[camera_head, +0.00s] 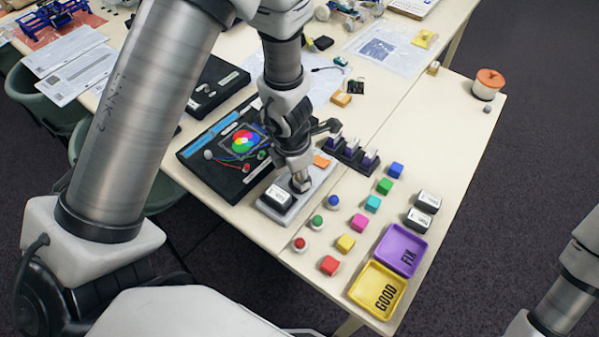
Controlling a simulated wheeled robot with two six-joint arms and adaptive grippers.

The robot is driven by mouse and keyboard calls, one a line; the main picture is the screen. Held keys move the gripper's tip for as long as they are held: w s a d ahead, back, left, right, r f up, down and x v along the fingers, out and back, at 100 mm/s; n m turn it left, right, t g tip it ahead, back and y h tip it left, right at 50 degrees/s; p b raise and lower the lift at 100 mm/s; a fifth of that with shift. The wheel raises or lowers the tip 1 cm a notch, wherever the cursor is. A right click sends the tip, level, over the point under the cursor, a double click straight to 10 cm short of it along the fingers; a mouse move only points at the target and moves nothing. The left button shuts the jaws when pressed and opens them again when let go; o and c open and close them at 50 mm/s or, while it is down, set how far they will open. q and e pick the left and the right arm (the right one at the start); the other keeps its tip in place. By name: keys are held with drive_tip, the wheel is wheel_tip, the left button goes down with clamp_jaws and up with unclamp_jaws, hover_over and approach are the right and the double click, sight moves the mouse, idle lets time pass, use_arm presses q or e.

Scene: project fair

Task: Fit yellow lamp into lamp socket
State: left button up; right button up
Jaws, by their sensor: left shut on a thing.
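My left gripper (301,180) points down over a light grey stand (291,214) near the table's front left edge. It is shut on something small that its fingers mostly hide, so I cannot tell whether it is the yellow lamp. The stand carries a black block with a white label (277,196) and an orange piece (321,161). Beside it lies a black board (226,183) with a coloured disc (246,140), wires and small round lamps. I cannot make out a yellow lamp or an empty lamp socket. My right gripper is out of view.
Red (299,244), green (317,222) and blue (333,201) round buttons stand right of the stand, with several coloured cubes beyond. A purple FIX tray (383,252) and yellow GOOD tray (360,289) lie at the front. A dark rack (352,160) stands close behind the gripper.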

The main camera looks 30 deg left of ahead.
use_arm(q)
drive_tip(key=shift+f+b, duration=0.5)
drive_tip(key=shift+f, duration=0.05)
drive_tip(key=o, duration=1.5)
drive_tip(key=shift+r, duration=0.15)
wheel_tip(320, 180, up, 7)
drive_tip(key=p, duration=0.7)
